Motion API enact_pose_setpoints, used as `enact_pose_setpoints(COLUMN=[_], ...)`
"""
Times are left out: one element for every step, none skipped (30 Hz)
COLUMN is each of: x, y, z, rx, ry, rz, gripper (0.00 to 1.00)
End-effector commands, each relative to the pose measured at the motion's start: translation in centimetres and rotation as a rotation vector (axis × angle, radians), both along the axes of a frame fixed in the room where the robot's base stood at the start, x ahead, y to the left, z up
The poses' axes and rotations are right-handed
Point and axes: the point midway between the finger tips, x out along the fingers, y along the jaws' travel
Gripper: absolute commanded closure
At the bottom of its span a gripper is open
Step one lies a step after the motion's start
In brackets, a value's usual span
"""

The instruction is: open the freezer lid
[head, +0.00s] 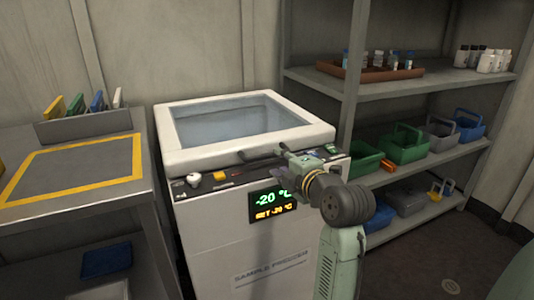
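The white freezer (225,238) stands in the middle of the head view, with a green "-20 °C" display on its front. Its lid (180,158) has a thick white frame around a bluish glass pane and lies flat, closed on top. A dark bar handle (256,155) runs along the lid's front edge. My gripper (282,152) is at the right part of this handle, its fingers pointing at the lid. Whether the fingers touch or enclose the handle, and how far apart they are, is too small to tell.
A grey bench (75,150) with a yellow-outlined square and a rack of coloured folders is at left. A grey shelf (440,85) at right holds a brown tray of vials, white bottles and coloured baskets. Wall is behind; space above the lid looks clear.

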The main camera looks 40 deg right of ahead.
Motion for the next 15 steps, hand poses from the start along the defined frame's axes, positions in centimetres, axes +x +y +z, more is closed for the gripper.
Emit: enact_pose_setpoints(x=[1.1, 1.7, 2.4, 2.9, 3.4, 4.1, 4.5, 4.9, 5.4, 5.7, 6.0, 6.3, 6.5, 6.7, 6.8], y=[-0.1, -0.3, -0.5, -0.6, -0.7, -0.9, -1.0, -1.1, -1.2, -1.3, -1.4, -1.4, -1.5, -1.5, -1.5], z=[-0.1, -0.2, -0.3, -0.5, -0.6, -0.7, -0.8, -0.9, -1.0, -1.1, -1.1, -1.2, -1.3, -1.3, -1.4], rx=[0.002, 0.002, 0.001, 0.002, 0.001, 0.001, 0.001, 0.001, 0.002, 0.001, 0.001, 0.0, 0.0, 0.0, 0.0], ry=[0.002, 0.003, 0.002, 0.002, 0.002, 0.002, 0.002, 0.001, 0.001, 0.001, 0.0, 0.0, 0.0, 0.0, 0.0], rz=[0.004, 0.003, 0.003, 0.003, 0.003, 0.002, 0.002, 0.002, 0.002, 0.001, 0.001, 0.001, 0.001, 0.001, 0.0], gripper=[0.67, 0.67, 0.67, 0.67, 0.67, 0.67, 0.67, 0.67, 0.67, 0.67, 0.67, 0.67, 0.67, 0.67, 0.67])
